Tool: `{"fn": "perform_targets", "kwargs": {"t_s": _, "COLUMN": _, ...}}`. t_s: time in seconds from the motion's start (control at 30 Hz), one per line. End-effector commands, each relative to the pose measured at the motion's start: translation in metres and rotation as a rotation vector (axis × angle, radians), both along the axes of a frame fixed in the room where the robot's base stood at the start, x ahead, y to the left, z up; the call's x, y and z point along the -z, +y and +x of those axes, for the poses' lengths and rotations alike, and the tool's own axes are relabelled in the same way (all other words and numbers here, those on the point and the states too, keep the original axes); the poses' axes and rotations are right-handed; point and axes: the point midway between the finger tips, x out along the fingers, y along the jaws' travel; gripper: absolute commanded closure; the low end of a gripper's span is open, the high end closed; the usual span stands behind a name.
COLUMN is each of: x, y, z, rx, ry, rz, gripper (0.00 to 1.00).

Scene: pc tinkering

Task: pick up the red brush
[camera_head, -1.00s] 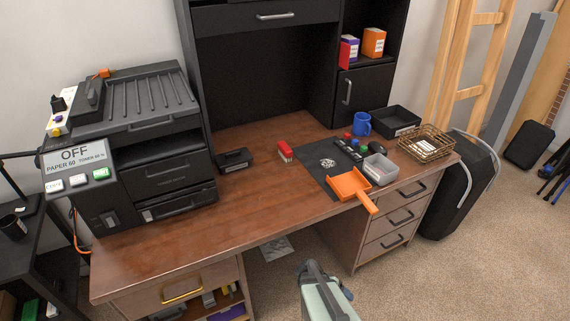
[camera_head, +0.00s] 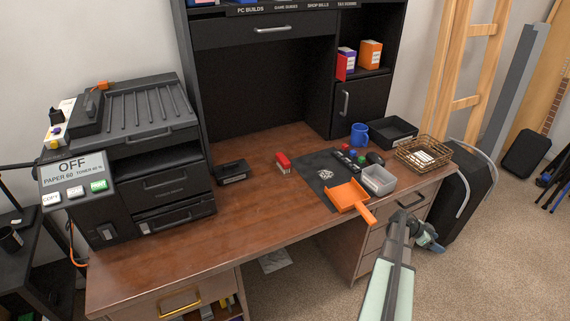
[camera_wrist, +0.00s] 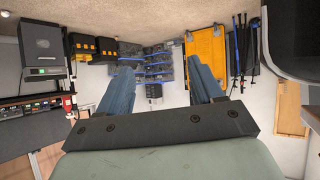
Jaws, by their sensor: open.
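The red brush (camera_head: 283,163), a small red block with a pale bristle side, lies on the brown desk (camera_head: 215,258), left of the dark mat. It is not visible in the wrist view. My gripper (camera_wrist: 161,70) is open and empty, its two blue-grey fingers apart. In the head view my arm reaches up from the bottom right, and its end is near the desk's right front edge, well away from the brush. The wrist view faces the room, not the desk top.
An orange dustpan (camera_head: 350,195) lies on the mat (camera_head: 316,164), its handle over the front edge. Near it are a grey bin (camera_head: 379,181), a blue mug (camera_head: 359,134) and a wire basket (camera_head: 423,154). A black box (camera_head: 232,172) stands left of the brush. The desk's front middle is clear.

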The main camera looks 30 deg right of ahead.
Motion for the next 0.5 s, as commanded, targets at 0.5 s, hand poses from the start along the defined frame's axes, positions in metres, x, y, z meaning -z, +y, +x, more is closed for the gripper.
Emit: {"fn": "perform_targets", "kwargs": {"t_s": 0.5, "x": -0.089, "y": -0.110, "z": 0.008, "rx": 0.172, "ry": -0.695, "rz": 0.242, "gripper": 0.34}}
